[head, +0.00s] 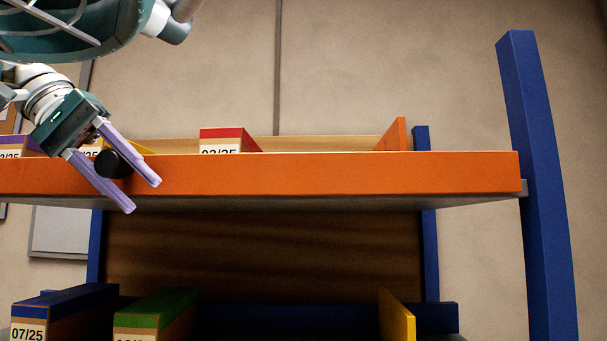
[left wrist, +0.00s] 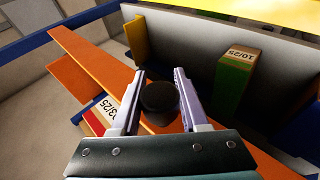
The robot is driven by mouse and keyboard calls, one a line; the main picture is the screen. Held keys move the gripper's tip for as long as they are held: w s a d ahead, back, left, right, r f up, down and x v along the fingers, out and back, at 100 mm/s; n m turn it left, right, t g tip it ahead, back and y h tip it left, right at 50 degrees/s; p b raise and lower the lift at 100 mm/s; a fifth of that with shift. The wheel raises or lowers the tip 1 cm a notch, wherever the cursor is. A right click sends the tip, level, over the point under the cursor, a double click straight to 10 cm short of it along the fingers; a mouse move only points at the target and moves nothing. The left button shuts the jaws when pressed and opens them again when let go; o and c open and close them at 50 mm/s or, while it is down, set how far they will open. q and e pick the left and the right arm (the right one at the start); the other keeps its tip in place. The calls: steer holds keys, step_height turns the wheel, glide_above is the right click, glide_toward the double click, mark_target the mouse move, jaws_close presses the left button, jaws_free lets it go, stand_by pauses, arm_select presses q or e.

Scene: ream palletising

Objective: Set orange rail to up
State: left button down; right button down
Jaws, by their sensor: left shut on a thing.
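The orange rail (head: 330,172) runs level along the front of the upper shelf in the head view. It crosses diagonally under the gripper in the left wrist view (left wrist: 98,62). A round black knob (head: 112,163) sits on the front of the rail near its left part; it also shows in the left wrist view (left wrist: 160,98). My left gripper (head: 145,195) is shut on the knob, with one lilac finger on each side (left wrist: 160,78). The rail hides the lower parts of the boxes behind it. My right gripper is not in view.
A red-topped box (head: 228,138) stands behind the rail, with an orange divider (head: 396,134) to its right. Blue (head: 65,308) and green (head: 160,312) boxes and a yellow divider (head: 397,318) are on the lower shelf. A blue post (head: 540,180) stands at right.

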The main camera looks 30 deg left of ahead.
arm_select(q)
steer(key=shift+w+p, duration=0.1)
steer(key=shift+p, duration=0.2)
steer(key=shift+c, duration=2.1)
jaws_free()
steer(key=shift+r, duration=0.1)
steer(key=p+v, duration=0.3)
steer(key=v, duration=0.6)
steer(key=shift+a+r+p, duration=0.15)
steer(key=shift+r+p, duration=0.1)
steer(key=shift+p, duration=0.05)
steer(key=shift+a+r, duration=0.1)
